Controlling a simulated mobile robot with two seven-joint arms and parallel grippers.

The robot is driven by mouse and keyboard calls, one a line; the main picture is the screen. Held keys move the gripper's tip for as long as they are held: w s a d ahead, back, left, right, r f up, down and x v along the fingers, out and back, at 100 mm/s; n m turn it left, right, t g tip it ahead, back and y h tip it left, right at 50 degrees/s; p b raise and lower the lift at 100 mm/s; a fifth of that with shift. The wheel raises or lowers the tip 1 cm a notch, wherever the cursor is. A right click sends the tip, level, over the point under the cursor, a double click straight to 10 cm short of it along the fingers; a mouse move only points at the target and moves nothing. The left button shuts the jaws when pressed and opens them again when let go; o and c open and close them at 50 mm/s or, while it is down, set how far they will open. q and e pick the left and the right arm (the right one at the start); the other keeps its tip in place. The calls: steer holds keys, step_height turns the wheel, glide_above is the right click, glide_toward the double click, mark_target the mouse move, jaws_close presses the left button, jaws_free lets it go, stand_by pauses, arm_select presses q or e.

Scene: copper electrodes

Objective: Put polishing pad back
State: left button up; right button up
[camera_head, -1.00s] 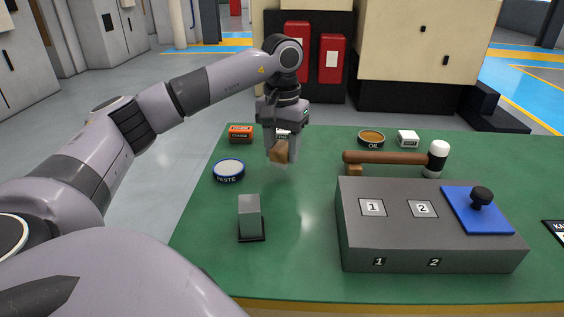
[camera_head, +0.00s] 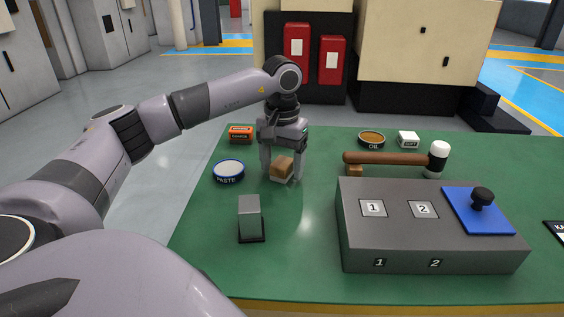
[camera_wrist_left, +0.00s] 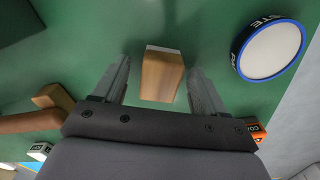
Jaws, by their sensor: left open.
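The polishing pad, a wooden block with a pale underside (camera_head: 282,168), rests on the green table between the paste tin and the hammer. My left gripper (camera_head: 283,177) is open, pointing down, with one finger on each side of the block. In the left wrist view the block (camera_wrist_left: 163,76) lies between the two spread fingers, with a gap on both sides. My right gripper is not in view.
The paste tin (camera_head: 228,171) stands left, a small orange box (camera_head: 241,134) behind it, and a grey block on a dark base (camera_head: 250,218) nearer. The hammer (camera_head: 388,158) and grey box (camera_head: 430,247) with a blue plate (camera_head: 477,212) are right.

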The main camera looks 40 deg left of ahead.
mark_target(282, 162)
arm_select(q)
step_height(282, 162, up, 12)
steer(key=p, duration=0.1)
steer(key=shift+r, duration=0.15)
stand_by(0.7)
